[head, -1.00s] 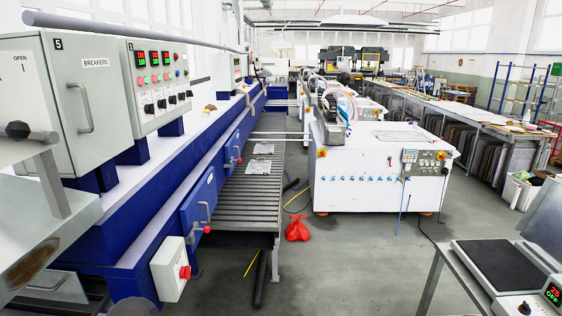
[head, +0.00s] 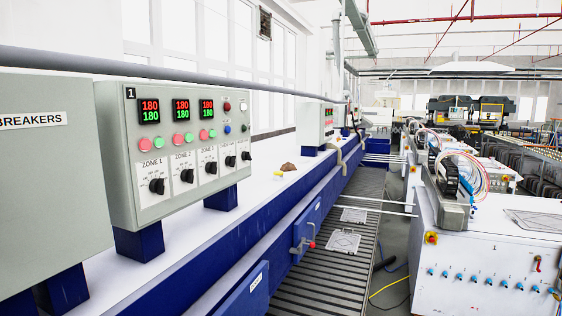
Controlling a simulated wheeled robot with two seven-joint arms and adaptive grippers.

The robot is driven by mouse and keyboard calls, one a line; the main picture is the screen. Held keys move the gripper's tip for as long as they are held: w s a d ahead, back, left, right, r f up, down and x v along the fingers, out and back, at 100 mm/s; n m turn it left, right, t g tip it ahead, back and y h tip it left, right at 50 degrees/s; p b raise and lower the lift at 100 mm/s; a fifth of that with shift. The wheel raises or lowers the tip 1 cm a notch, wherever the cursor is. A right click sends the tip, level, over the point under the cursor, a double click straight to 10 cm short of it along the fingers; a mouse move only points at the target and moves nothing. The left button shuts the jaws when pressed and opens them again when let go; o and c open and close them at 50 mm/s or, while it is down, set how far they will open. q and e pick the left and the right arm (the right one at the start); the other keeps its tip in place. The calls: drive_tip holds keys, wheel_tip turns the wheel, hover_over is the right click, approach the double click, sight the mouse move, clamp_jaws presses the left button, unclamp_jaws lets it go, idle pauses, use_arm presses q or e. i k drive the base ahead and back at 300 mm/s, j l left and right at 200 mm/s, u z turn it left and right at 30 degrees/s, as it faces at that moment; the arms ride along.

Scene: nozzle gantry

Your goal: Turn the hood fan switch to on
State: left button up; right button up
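A grey control panel marked 1 (head: 125,170) stands on blue feet on the left machine. It carries several black rotary knobs in a row, the nearest being the zone 1 knob (head: 157,186). The zone 2 knob (head: 187,176) is beside it, with more knobs to the right. Red and green buttons and lit displays reading 180 (head: 149,110) sit above. No hood fan label is readable, so I cannot tell which control is the hood fan switch. Neither of my grippers is in view.
A grey breakers cabinet (head: 40,190) fills the left edge. The long white machine top (head: 300,172) runs away behind the panel. A slatted conveyor (head: 320,275) lies below it, and a white machine (head: 475,250) stands at right.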

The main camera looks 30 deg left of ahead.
sight(246, 156)
drive_tip(key=i, duration=1.95)
drive_tip(key=i+u, duration=0.2)
drive_tip(key=u, duration=0.3)
drive_tip(key=i+l+u, duration=0.1)
drive_tip(key=u, duration=0.35)
drive_tip(key=i+l+u, duration=0.25)
drive_tip(key=u, duration=0.25)
